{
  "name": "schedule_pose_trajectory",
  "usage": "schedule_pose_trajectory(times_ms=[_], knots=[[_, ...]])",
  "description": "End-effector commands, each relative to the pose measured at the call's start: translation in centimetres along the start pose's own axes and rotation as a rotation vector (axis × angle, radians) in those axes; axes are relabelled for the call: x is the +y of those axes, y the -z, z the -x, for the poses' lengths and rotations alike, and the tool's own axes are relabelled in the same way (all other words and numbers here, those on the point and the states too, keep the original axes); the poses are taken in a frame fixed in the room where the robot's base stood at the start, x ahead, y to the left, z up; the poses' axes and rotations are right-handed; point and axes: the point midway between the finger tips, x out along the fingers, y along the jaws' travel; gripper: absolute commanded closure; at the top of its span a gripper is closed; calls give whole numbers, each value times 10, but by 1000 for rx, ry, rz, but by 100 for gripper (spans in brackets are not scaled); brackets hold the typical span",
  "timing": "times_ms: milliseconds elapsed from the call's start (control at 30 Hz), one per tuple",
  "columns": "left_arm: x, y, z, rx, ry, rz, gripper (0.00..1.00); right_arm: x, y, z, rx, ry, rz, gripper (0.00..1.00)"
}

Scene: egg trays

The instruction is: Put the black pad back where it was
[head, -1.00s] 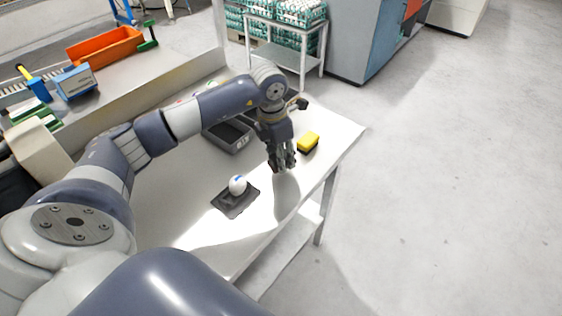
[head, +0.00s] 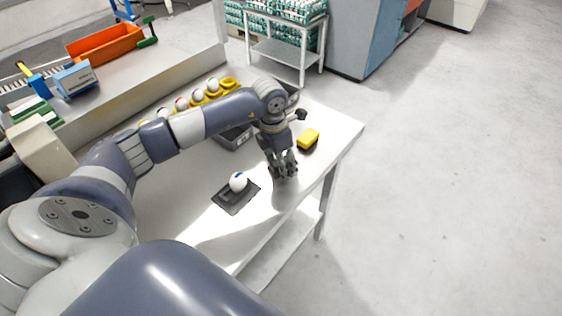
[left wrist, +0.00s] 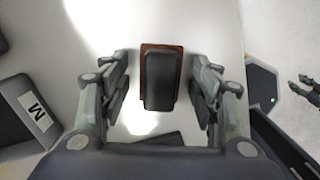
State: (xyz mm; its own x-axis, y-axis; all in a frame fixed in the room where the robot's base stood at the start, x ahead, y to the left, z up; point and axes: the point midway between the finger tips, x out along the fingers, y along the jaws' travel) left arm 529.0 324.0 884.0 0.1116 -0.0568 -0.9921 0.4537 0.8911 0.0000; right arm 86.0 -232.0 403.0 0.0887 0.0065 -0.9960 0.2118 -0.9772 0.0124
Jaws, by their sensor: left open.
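In the left wrist view a black pad (left wrist: 161,80) with a brown border lies on the white table, between the fingers of my left gripper (left wrist: 161,92). The fingers are open, one on each side with a gap, and do not touch the pad. In the head view my left gripper (head: 284,172) is low over the table near its right edge and hides the pad. A dark shape that looks like my right gripper (left wrist: 306,88) shows small at the right of the left wrist view; its opening is unclear.
A white egg (head: 238,181) sits on a dark plate (head: 231,206) left of the gripper. A yellow sponge (head: 308,136) lies beyond it. A grey bin marked M (left wrist: 38,114) stands to the left in the wrist view. Several eggs in yellow cups (head: 229,84) line the back.

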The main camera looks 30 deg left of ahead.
Motion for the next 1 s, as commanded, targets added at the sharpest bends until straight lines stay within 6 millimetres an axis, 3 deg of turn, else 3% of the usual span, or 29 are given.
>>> schedule_pose_trajectory(times_ms=[267,700,1000], knots=[[1,-1,10,-2,-3,0,43,4,0,0,0,-4,2,60],[0,-1,98,-4,-2,0,43,5,-1,-21,2,-6,2,60],[0,0,123,0,0,0,43,5,-1,-23,2,-6,2,60]])
